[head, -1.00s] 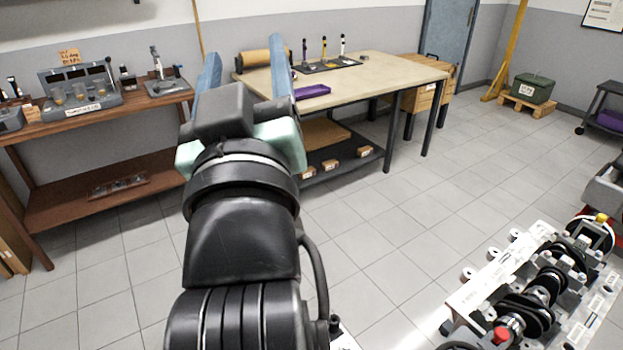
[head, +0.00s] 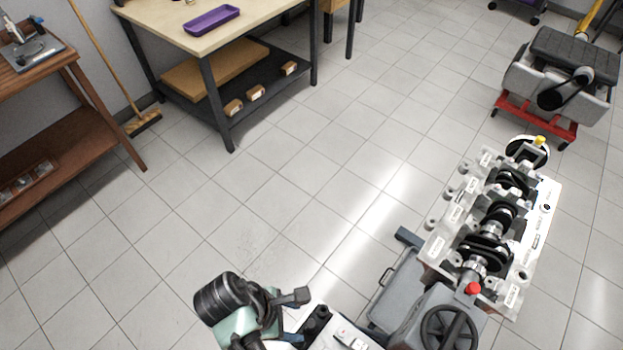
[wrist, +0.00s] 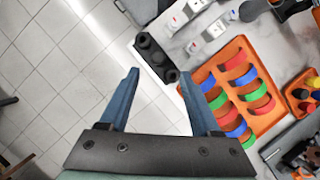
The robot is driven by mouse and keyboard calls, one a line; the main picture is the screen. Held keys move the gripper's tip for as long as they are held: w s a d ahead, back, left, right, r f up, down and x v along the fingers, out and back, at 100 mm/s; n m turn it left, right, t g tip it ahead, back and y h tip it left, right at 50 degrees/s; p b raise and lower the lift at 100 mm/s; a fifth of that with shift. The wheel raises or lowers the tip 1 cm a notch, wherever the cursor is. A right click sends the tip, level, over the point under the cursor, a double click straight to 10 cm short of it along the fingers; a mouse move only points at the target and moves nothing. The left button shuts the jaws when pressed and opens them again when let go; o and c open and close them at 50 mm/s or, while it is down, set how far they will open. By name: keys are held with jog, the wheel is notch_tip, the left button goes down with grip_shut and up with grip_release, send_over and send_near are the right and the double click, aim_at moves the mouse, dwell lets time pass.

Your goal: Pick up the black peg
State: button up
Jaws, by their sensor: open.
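My gripper (wrist: 157,74) is open, with its two blue fingers spread and nothing between them. In the wrist view a black piece with several round knobs (wrist: 155,57) lies on a pale surface just beyond the fingertips. I cannot tell whether it holds the black peg. A dark piece that may be the same one shows at the bottom edge of the head view (head: 315,322), beside my gripper. No single loose black peg can be made out clearly.
An orange tray (wrist: 190,78) of red, green and blue curved pieces lies right of the fingers. An engine block with a crankshaft (head: 490,235) stands at right in the head view. A workbench (head: 205,42) with a purple tray (head: 212,19) is at the back. Open floor lies between.

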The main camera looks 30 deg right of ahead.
aim_at(311, 324)
jog(key=shift+p+x, duration=0.55)
jog(key=shift+x, duration=2.95)
jog(key=shift+w+d, duration=0.1)
jog(key=shift+d, duration=0.05)
jog(key=shift+c, duration=0.3)
grip_shut()
